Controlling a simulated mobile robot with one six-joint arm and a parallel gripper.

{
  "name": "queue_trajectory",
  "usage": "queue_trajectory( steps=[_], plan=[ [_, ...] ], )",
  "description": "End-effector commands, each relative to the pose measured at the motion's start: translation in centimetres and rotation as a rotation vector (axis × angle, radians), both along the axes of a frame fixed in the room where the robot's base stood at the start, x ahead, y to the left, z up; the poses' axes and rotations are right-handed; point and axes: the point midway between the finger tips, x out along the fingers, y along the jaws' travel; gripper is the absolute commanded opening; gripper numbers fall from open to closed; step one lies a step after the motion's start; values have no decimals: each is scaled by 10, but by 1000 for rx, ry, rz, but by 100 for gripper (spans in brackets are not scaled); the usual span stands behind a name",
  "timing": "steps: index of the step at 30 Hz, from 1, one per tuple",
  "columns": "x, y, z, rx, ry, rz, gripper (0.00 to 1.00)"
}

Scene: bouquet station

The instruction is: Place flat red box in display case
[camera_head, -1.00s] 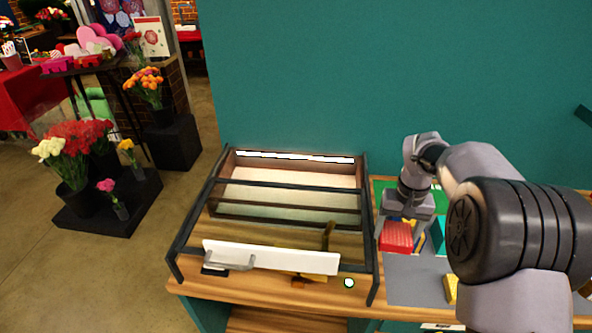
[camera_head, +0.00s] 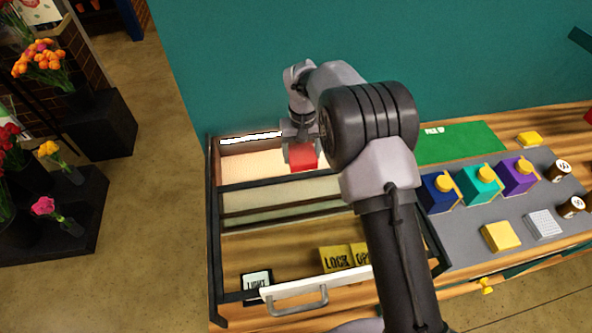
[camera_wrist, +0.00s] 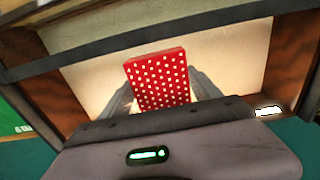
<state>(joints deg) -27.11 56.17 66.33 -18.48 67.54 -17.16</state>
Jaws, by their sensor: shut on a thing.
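The flat red box (camera_head: 303,158) is held in my gripper (camera_head: 300,146), above the back part of the display case (camera_head: 214,215). In the wrist view the red box (camera_wrist: 158,80) shows white dots, and the fingers of my gripper (camera_wrist: 160,95) are shut on its two sides. A pale lit back compartment (camera_wrist: 95,85) lies beneath the box, with wooden side walls. I cannot tell whether the box touches the case floor. My arm hides the right part of the case.
A white front panel with a grey handle (camera_head: 300,300) runs along the case front. LOCK (camera_head: 336,259) and LIGHT (camera_head: 257,283) blocks are near it. Dark bars (camera_head: 285,183) cross the case. Blue (camera_head: 440,193), teal (camera_head: 480,185) and purple (camera_head: 517,177) boxes stand on the right mat.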

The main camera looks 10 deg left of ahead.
Motion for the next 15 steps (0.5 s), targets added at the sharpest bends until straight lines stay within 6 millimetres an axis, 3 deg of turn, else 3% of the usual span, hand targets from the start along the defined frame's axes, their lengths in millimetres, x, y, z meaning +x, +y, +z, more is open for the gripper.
queue_trajectory(
  steps=[1, 3, 15],
  plan=[
    [-1, 0, -18, -2, 1, 1, 25],
    [0, 0, -35, 0, 1, 0, 25],
    [0, 0, -90, 1, -2, 0, 25]
  ],
)
